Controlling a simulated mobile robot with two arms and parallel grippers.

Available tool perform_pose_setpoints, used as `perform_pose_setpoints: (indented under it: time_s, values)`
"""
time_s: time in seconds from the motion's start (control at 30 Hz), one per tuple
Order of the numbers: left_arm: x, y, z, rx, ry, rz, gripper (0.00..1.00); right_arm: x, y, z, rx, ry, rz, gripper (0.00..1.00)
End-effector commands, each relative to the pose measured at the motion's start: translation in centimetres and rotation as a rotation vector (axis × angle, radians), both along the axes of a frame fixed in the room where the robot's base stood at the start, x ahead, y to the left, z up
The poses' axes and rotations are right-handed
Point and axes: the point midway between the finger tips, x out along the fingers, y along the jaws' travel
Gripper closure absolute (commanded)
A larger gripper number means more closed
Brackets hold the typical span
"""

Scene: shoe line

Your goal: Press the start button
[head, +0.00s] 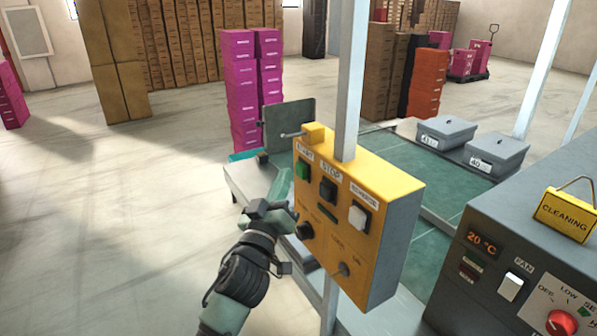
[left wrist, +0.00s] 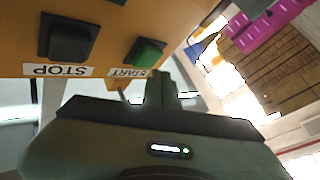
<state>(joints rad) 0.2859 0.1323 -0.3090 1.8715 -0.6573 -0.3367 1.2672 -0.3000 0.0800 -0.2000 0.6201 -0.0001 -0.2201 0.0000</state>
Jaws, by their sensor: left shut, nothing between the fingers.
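The yellow control box (head: 382,188) is mounted on a pale post. Its green START button (head: 303,170) is at the upper left of the front panel, beside the black STOP button (head: 327,190) and the white REVERSE button (head: 357,217). My left gripper (head: 283,180) is shut and empty, at the left of the panel, just below and left of START. In the left wrist view the green START button (left wrist: 145,53) and black STOP button (left wrist: 68,40) appear upside down. The shut fingers (left wrist: 160,82) point toward START; I cannot tell whether they touch it. My right gripper is not in view.
A dark knob (head: 305,231) and a small switch (head: 344,269) sit low on the panel. The green conveyor (head: 440,200) runs behind the box. A grey machine (head: 480,285) with a CLEANING sign (head: 566,214) stands at right.

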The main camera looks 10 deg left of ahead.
Motion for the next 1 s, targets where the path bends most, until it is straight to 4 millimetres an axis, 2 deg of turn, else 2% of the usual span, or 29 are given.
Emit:
perform_pose_setpoints:
  time_s: [1.0]
  values:
    - [0.80,-0.95,0.01,-0.001,-0.001,0.000,1.00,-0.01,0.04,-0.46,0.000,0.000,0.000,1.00]
